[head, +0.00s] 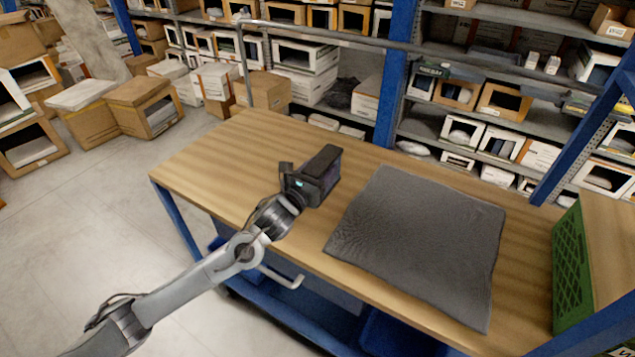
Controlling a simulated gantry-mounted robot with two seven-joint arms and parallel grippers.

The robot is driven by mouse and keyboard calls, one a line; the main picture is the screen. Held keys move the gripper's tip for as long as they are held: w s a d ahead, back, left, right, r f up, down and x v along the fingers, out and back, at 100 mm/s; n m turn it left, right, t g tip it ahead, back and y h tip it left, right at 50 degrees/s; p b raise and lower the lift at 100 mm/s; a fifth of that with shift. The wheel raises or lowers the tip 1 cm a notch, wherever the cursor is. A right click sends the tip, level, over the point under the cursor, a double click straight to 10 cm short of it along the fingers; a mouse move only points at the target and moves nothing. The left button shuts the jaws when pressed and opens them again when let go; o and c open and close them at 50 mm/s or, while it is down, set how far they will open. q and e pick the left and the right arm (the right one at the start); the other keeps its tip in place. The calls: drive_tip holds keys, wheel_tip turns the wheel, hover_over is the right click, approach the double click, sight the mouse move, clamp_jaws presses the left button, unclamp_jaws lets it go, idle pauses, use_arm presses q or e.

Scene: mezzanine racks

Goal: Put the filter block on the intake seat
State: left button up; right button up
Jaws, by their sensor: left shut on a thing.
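My left gripper (303,186) is over the left part of the wooden table, shut on a dark, boxy block (324,173). I take this to be the filter block; its near side is partly hidden by the gripper. The block is just left of a dark grey mat (420,240) that lies flat on the table. I cannot tell whether the block touches the table. I cannot make out a distinct intake seat. My right gripper is not in view.
The wooden table (215,160) has bare top at the left and along the back. A green crate (571,268) stands at the right end. A metal rail and shelves of boxes (490,135) are behind. Cardboard boxes (145,105) stand on the floor at the left.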

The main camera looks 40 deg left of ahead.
use_arm(q)
drive_tip(key=shift+w+a+f, duration=0.6)
drive_tip(key=shift+a+f, duration=0.05)
drive_tip(key=shift+a, duration=0.25)
drive_tip(key=shift+f+b, duration=0.65)
drive_tip(key=shift+f, duration=1.35)
drive_tip(key=shift+f, duration=0.15)
drive_tip(key=o, duration=1.1)
drive_tip(key=s, duration=0.4)
drive_tip(key=s+d+p, duration=0.1)
drive_tip(key=s, duration=0.7)
drive_tip(key=shift+d+p, duration=0.2)
drive_tip(key=shift+p, duration=0.1)
